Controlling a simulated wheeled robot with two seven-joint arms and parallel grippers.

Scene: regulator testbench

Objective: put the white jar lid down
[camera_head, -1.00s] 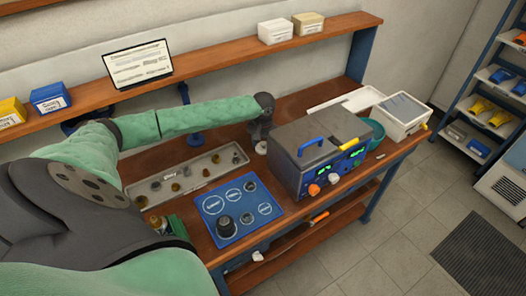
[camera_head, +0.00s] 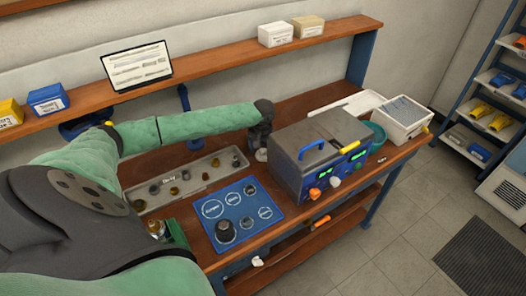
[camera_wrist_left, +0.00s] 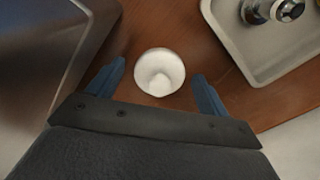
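My right gripper is not in view.
The grey machine (camera_head: 308,175) with a blue handle stands right of the lid. A light tray (camera_head: 190,188) with several small parts lies left, and a blue mat (camera_head: 238,232) in front. A white box (camera_head: 403,118) is at the right end. A shelf (camera_head: 220,62) runs behind.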

